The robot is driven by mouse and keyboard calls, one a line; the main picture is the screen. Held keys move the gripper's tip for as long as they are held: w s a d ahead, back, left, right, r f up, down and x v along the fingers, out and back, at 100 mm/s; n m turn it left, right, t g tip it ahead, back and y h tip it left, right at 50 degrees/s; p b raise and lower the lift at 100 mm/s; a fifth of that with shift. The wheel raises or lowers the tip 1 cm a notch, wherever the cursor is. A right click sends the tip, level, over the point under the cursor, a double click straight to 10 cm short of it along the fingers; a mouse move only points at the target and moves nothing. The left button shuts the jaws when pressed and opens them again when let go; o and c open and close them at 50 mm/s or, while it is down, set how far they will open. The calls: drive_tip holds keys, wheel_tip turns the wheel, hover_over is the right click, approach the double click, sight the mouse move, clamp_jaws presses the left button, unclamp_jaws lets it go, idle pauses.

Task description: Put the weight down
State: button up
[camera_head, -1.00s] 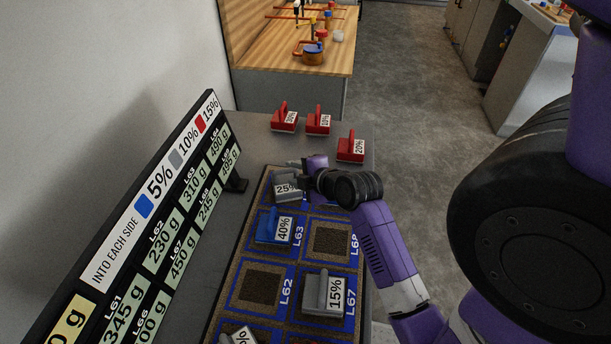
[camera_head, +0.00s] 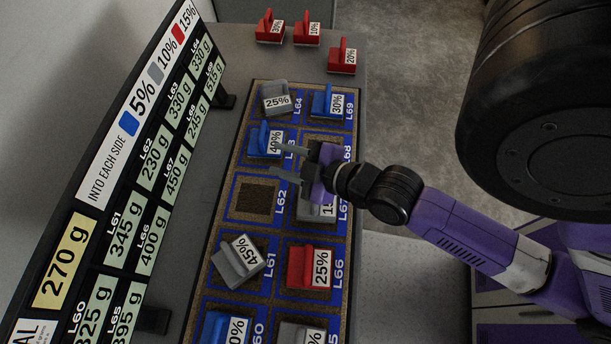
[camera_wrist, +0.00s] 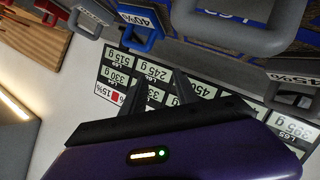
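A grey 25% weight (camera_head: 276,97) sits at the far-left slot L64 of the slotted mat (camera_head: 215,240), its handle up. My gripper (camera_head: 275,162) is above the mat's middle, nearer to me than this weight and apart from it. Its two fingers point left and are spread, with nothing seen between them; the wrist view (camera_wrist: 162,85) also shows them apart and empty. A blue 40% weight (camera_head: 265,142) is in L63, just beyond the fingers. My gripper partly hides slot L68 and a grey 15% weight (camera_head: 318,208) at L67.
Slot L62 (camera_head: 256,199) is bare. A blue 30% weight (camera_head: 328,103), a grey 45% weight (camera_head: 238,262) and a red 25% weight (camera_head: 311,266) occupy other slots. Several red weights (camera_head: 308,33) stand behind the mat. A display board (camera_head: 120,185) borders the left.

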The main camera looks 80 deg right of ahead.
drive_tip(key=s+a+r+m+t+y, duration=0.1)
drive_tip(key=s+a+r+y, duration=0.1)
drive_tip(key=a, duration=0.5)
drive_tip(key=s+a+r+m+t+y, duration=0.1)
drive_tip(key=s+a+r+m+y, duration=0.1)
drive_tip(key=s+a+r, duration=0.2)
drive_tip(key=s+a, duration=0.1)
drive_tip(key=a, duration=0.2)
drive_tip(key=shift+s+y, duration=0.25)
drive_tip(key=shift+y, duration=0.15)
drive_tip(key=shift+r, duration=0.1)
